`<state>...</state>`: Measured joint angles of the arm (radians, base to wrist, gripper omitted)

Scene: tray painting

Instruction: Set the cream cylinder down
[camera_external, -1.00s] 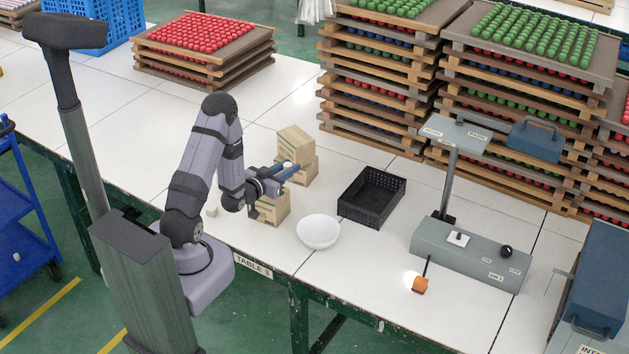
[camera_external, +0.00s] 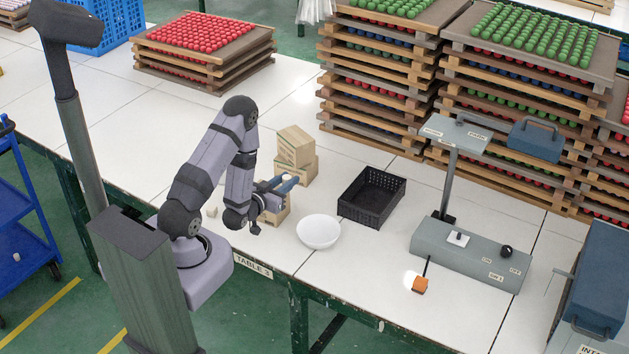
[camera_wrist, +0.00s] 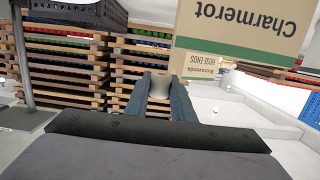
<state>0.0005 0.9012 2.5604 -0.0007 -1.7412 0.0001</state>
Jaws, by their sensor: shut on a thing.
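The cream cylinder (camera_wrist: 160,84) is held between the two fingers of my gripper (camera_wrist: 160,98) in the wrist view. In the external view my gripper (camera_external: 286,186) is above the table (camera_external: 340,270), over the front cardboard box and left of the white bowl. A small pale spot between the fingertips there is the cylinder (camera_external: 287,177). The gripper is shut on it, and the fingers hide part of its sides.
A white bowl (camera_external: 318,232) and a black crate (camera_external: 388,188) stand right of my gripper. Stacked cardboard boxes (camera_external: 297,150) are behind it. Tray stacks (camera_external: 380,100) stand at the back.

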